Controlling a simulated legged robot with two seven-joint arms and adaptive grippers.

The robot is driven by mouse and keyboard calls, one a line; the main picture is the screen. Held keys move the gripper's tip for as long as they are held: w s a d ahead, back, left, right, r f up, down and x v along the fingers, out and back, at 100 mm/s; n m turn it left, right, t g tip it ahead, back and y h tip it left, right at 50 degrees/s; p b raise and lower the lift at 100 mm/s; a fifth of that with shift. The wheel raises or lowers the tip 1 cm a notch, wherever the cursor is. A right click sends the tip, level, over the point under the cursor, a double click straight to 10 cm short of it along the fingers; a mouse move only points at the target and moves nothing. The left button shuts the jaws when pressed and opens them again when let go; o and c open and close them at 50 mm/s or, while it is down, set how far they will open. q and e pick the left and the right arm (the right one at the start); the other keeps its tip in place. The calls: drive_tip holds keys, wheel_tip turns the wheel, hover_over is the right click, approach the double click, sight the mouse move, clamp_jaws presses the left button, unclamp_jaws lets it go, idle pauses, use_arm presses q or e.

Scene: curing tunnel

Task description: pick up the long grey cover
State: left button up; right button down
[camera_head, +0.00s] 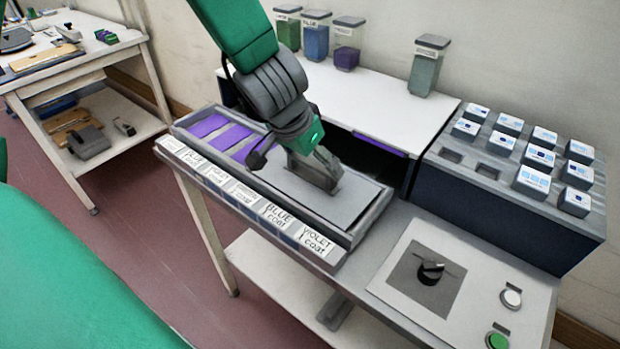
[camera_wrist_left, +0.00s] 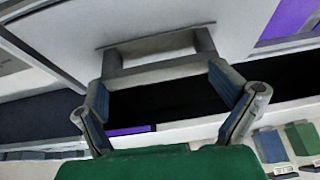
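The long grey cover (camera_head: 345,205) lies flat over the right part of the long grey tray (camera_head: 190,130); I cannot tell any gap beneath it. Its raised handle also shows in the left wrist view, with the pale cover plate (camera_wrist_left: 160,22) behind it. My left gripper (camera_head: 310,165) reaches down at the handle. In the left wrist view the fingers of my left gripper (camera_wrist_left: 160,75) meet both ends of the handle bar and look shut on it. My right gripper is not in view.
Violet slots (camera_head: 205,127) show at the tray's left, with labels along its front. A dark rack of white boxes (camera_head: 535,178) stands right. Jars (camera_head: 428,68) stand on the raised white shelf (camera_head: 400,105) behind. A plate with buttons (camera_head: 420,270) lies front right.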

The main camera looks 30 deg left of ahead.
sight(310, 162)
use_arm(q)
drive_tip(key=shift+s+d+f+g, duration=0.15)
drive_tip(key=shift+s+f+g, duration=0.25)
drive_tip(key=shift+s, duration=0.3)
drive_tip(key=r+p, duration=0.2)
drive_tip(key=w+r+p, duration=0.1)
drive_tip(key=r+p, duration=0.1)
drive_tip(key=shift+w+a+r, duration=0.1)
drive_tip(key=shift+a+r, duration=0.05)
drive_tip(key=shift+a, duration=0.05)
clamp_jaws()
wheel_tip(310, 162, up, 4)
drive_tip(key=shift+r+p, duration=0.15)
drive_tip(key=shift+p, duration=0.95)
drive_tip(key=shift+d+r, duration=0.15)
drive_tip(key=shift+r, duration=0.2)
drive_tip(key=o, duration=0.8)
unclamp_jaws()
drive_tip(key=shift+c, duration=0.2)
